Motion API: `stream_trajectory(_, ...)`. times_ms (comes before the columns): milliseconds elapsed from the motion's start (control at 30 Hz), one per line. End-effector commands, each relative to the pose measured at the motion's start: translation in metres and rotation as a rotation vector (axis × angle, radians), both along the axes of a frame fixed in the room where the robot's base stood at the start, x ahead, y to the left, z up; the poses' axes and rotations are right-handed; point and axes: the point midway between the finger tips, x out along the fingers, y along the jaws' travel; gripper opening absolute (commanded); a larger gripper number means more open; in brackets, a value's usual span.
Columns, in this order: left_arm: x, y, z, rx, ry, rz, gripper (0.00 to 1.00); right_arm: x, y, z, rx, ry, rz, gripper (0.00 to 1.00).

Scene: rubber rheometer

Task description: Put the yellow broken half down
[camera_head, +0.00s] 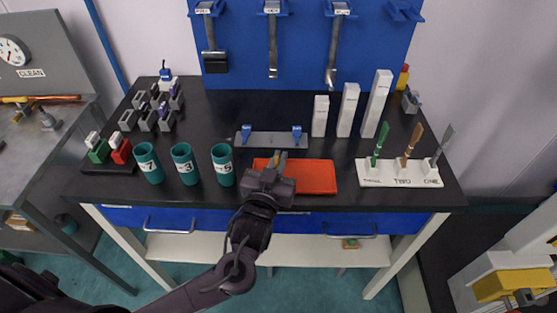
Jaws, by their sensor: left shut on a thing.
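My left gripper (277,163) is over the left part of a red tray (316,177) at the front middle of the black bench, pointing away from me. It is shut on the yellow broken half (283,157). Only a small yellowish bit shows at the fingertips, and the gripper hides the rest. I cannot tell whether the piece touches the tray. The visible right part of the tray is empty.
Three teal cups (184,165) stand left of the tray. A grey plate with blue clamps (271,139) lies behind it. White blocks (348,110) stand behind right. A white stand (398,173) holding three upright tools is at the right. Small grey blocks (148,121) sit back left.

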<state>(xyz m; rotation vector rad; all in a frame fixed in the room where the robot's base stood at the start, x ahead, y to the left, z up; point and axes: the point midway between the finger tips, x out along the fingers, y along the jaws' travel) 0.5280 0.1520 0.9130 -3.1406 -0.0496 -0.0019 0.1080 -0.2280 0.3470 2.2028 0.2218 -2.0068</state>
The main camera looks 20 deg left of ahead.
Motion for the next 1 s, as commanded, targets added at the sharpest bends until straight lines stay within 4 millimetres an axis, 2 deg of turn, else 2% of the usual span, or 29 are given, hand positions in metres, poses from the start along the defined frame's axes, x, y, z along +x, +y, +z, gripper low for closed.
stream_trajectory(167, 0.000, 0.000, -0.003, 0.000, 0.001, 0.000, 0.00, 0.000, -0.004, -0.002, -0.004, 0.001, 0.001, 0.36)
stream_trajectory(200, 0.000, 0.000, -0.003, 0.000, 0.001, 0.000, 0.08, 0.000, -0.004, -0.001, -0.005, 0.001, 0.001, 0.36)
stream_trajectory(367, 0.000, 0.000, -0.003, 0.000, 0.000, 0.000, 0.27, 0.000, -0.005, -0.001, -0.005, 0.001, 0.001, 0.36)
stream_trajectory(700, -0.001, 0.000, 0.002, 0.000, 0.000, -0.001, 0.27, -0.001, -0.004, 0.001, -0.005, 0.001, 0.002, 0.36)
stream_trajectory(867, -0.025, -0.001, -0.003, -0.001, 0.005, -0.002, 0.27, -0.001, -0.004, -0.004, -0.005, 0.001, 0.002, 0.36)
stream_trajectory(1000, -0.056, -0.002, -0.003, -0.002, 0.005, -0.002, 0.27, -0.001, -0.004, -0.008, -0.004, 0.001, 0.002, 0.36)
